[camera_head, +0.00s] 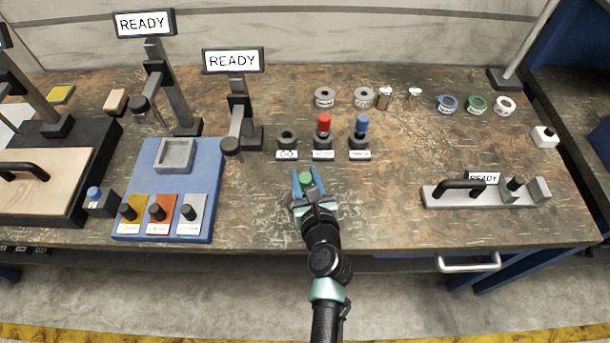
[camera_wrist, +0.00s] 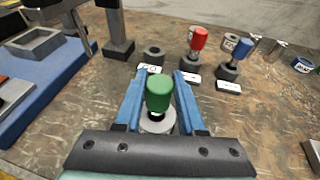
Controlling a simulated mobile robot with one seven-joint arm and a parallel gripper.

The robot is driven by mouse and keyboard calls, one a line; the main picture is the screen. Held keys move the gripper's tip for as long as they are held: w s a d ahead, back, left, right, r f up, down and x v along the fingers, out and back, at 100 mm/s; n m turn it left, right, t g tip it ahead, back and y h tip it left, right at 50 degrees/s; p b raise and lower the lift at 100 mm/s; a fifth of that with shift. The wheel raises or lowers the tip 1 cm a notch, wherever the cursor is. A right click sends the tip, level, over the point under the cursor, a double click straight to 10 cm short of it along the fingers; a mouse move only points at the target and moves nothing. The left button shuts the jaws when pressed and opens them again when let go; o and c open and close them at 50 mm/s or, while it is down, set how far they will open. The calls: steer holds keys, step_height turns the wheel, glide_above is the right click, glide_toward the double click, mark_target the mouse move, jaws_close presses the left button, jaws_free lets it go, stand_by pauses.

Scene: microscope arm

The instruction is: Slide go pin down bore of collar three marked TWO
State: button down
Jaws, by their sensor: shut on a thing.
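My gripper (camera_head: 307,176) is shut on a pin with a green handle (camera_wrist: 158,92), near the table's front edge. The handle stands up between the blue fingers (camera_wrist: 157,100). A pale grey round part (camera_wrist: 157,124) shows just below the handle; I cannot tell whether it is the pin's flange or a collar. The pin's lower end is hidden. Two grey collars (camera_head: 324,97) (camera_head: 364,97) with small labels lie at the back; I cannot read which is marked TWO. An empty dark holder (camera_head: 287,138) stands beyond the gripper.
A red-handled pin (camera_head: 324,123) and a blue-handled pin (camera_head: 362,124) stand in holders beside the empty one. Blue, green and white rings (camera_head: 447,104) lie back right. A READY stand (camera_head: 240,110) and blue tray (camera_head: 205,150) are left. A clamp fixture (camera_head: 487,192) is right.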

steer(key=shift+f+b, duration=0.4)
steer(key=shift+f, duration=0.05)
steer(key=shift+c, duration=2.1)
jaws_free()
steer(key=shift+f, duration=0.1)
steer(key=shift+s, duration=0.1)
steer(key=v, duration=1.3)
